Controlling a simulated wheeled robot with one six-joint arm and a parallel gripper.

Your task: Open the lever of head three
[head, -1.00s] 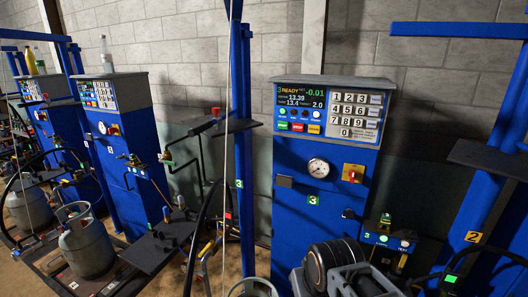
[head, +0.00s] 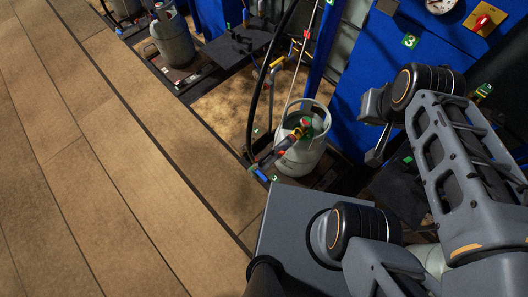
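Head three is the blue cabinet (head: 390,60) with a green "3" label at the upper right of the head view. In front of it a grey gas cylinder (head: 302,150) stands on a low platform. A filling coupling with red, yellow and blue parts (head: 286,146) sits at the cylinder's valve, and a black hose runs up beside it. I cannot tell which part is the lever or how it is set. My gripper (head: 375,157) seems to be at the end of my bent grey arm, right of the cylinder and apart from it. Its finger opening is not clear.
A yellow-ended bent rail (head: 276,64) and a blue post (head: 322,50) stand just behind the cylinder. A dark shelf (head: 240,48) and another cylinder (head: 173,42) are further left. A red-and-yellow switch (head: 484,20) is on the cabinet. The brown floor (head: 110,150) at left is clear.

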